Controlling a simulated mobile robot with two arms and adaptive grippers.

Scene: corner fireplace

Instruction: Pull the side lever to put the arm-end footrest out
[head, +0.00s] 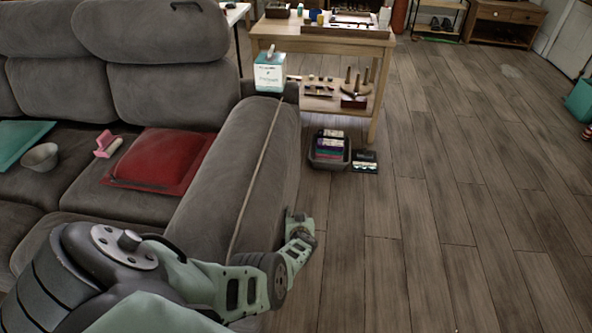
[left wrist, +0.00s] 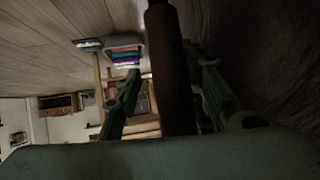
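The grey sofa's near arm (head: 262,150) runs along its right side. My left arm reaches over the front of that arm, and my left gripper (head: 300,232) is low against its outer side. In the left wrist view, a dark, bar-shaped side lever (left wrist: 172,70) stands between the two fingers of my left gripper (left wrist: 168,85). The fingers are apart, one on each side of the lever, with a visible gap on both sides. The lever is hidden in the head view. The footrest cannot be made out. My right gripper is in neither view.
A red cushion (head: 165,160), a grey bowl (head: 40,157) and a pink-handled item (head: 106,144) lie on the seat. A small box (head: 269,74) stands at the sofa arm's back end. A wooden table (head: 340,35) and a dark bin (head: 329,155) stand beyond. The floor (head: 450,220) at right is clear.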

